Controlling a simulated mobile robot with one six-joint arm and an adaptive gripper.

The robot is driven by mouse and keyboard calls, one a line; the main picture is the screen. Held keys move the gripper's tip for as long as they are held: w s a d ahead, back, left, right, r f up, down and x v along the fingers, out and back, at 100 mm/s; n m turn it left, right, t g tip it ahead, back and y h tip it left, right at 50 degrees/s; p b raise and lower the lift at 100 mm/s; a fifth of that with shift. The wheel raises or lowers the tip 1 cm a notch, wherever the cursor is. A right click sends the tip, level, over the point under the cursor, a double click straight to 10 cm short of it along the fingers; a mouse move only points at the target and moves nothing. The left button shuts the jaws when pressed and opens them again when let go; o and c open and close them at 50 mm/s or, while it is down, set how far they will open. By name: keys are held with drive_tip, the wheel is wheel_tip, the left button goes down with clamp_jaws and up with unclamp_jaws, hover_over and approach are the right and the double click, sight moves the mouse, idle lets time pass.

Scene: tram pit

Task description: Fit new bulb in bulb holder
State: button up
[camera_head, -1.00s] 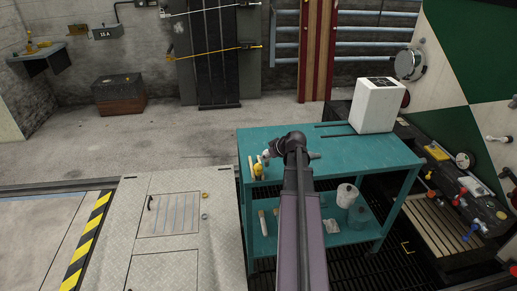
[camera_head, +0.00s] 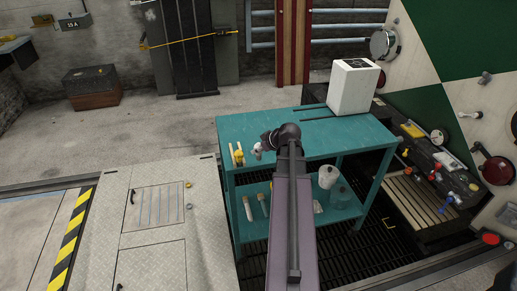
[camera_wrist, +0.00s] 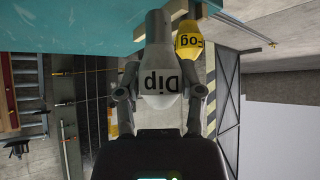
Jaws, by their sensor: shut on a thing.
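A grey-white bulb marked "Dip" (camera_wrist: 160,78) is between the fingers of my gripper (camera_wrist: 163,90) in the wrist view, its lettering upside down. My gripper (camera_head: 262,148) is shut on this bulb above the left end of the teal workbench (camera_head: 312,130). A yellow bulb marked "Fog" (camera_wrist: 188,42) is just behind it in the wrist view and also shows on the bench in the head view (camera_head: 239,157). Round lamp housings, one silver (camera_head: 383,43) and one red-rimmed (camera_head: 497,170), are on the green and white panel at right. I cannot tell which holds the bulb holder.
A white box (camera_head: 352,88) stands at the bench's far right. The lower shelf bears pale canisters (camera_head: 328,178) and brushes. A metal-plated cabinet top (camera_head: 155,225) is at left. Dark floor grating (camera_head: 355,225) lies right of the bench.

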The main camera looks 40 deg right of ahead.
drive_tip(key=shift+r+p, duration=0.7)
drive_tip(key=shift+f, duration=0.1)
